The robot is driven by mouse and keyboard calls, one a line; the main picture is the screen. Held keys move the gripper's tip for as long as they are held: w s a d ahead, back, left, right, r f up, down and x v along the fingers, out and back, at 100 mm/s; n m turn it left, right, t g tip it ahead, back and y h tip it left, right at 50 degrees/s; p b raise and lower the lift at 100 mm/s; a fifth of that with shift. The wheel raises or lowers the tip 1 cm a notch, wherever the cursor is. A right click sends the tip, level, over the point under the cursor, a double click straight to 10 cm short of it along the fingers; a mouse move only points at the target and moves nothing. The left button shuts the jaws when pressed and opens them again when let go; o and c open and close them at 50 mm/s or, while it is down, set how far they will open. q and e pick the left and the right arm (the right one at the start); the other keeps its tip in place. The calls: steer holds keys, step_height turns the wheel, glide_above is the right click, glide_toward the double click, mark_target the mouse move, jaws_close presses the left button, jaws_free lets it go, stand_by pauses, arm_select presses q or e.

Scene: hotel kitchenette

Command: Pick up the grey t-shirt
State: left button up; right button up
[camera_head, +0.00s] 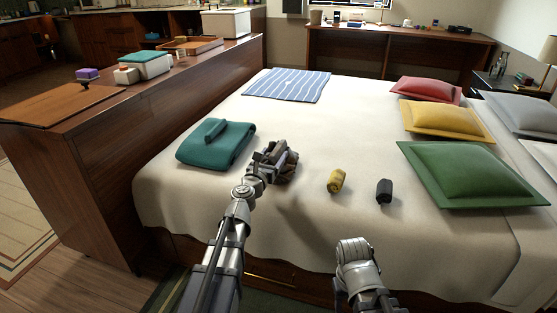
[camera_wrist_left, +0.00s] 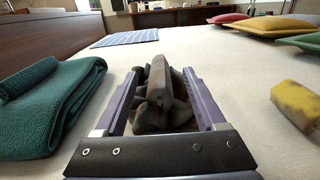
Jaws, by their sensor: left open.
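A grey-brown folded cloth bundle, which looks like the grey t-shirt (camera_wrist_left: 160,95), lies on the bed between the fingers of my left gripper (camera_wrist_left: 162,102). In the head view, my left gripper (camera_head: 276,160) is low over the bed and partly hides the bundle (camera_head: 288,163). The fingers are open, one on each side of the bundle; I cannot tell whether they touch it. Part of my right arm shows at the bottom of the head view, but its fingers do not.
A folded teal cloth (camera_head: 217,143) lies close left of my left gripper. A yellow roll (camera_head: 336,181) and a black roll (camera_head: 384,192) lie to the right. A striped blue cloth (camera_head: 288,86) lies farther back. Cushions, including a green one (camera_head: 466,173), line the right side.

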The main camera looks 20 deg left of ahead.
mark_target(277, 148)
arm_select(q)
steer(key=w, duration=0.3)
steer(key=shift+w+d+r, duration=0.15)
steer(key=shift+w, duration=0.1)
steer(key=shift+s, duration=0.1)
jaws_close()
stand_by(1.0)
